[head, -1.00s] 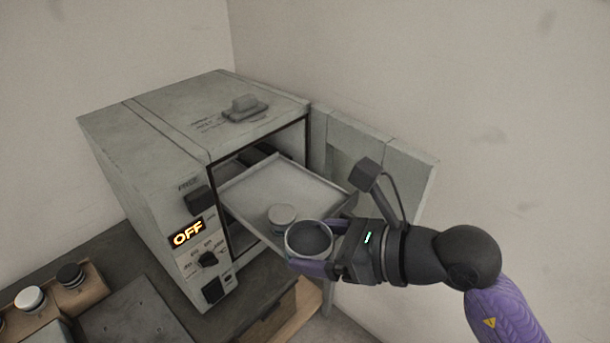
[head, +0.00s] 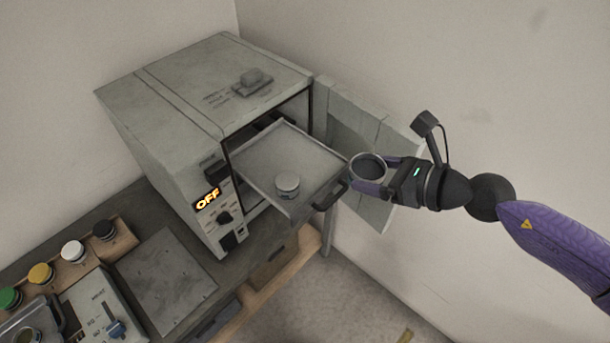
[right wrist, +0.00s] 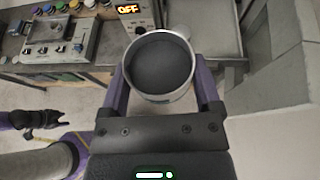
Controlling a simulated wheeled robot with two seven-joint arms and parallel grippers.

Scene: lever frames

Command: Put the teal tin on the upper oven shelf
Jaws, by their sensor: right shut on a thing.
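My right gripper (head: 374,174) is shut on a round open tin (head: 366,165), its fingers on either side. The tin has a pale metallic rim and dark grey inside; no teal shows on it. In the right wrist view the tin (right wrist: 161,68) sits upright between the fingers. It is held in the air just right of a grey shelf tray (head: 262,150), which sticks out of the oven (head: 175,95). My left gripper (right wrist: 40,118) shows small at the left of the right wrist view; its jaws are unclear.
A small pale-lidded jar (head: 287,184) stands on the tray near its front, by a dark handle (head: 330,196). The oven door (head: 362,135) hangs open at the right.

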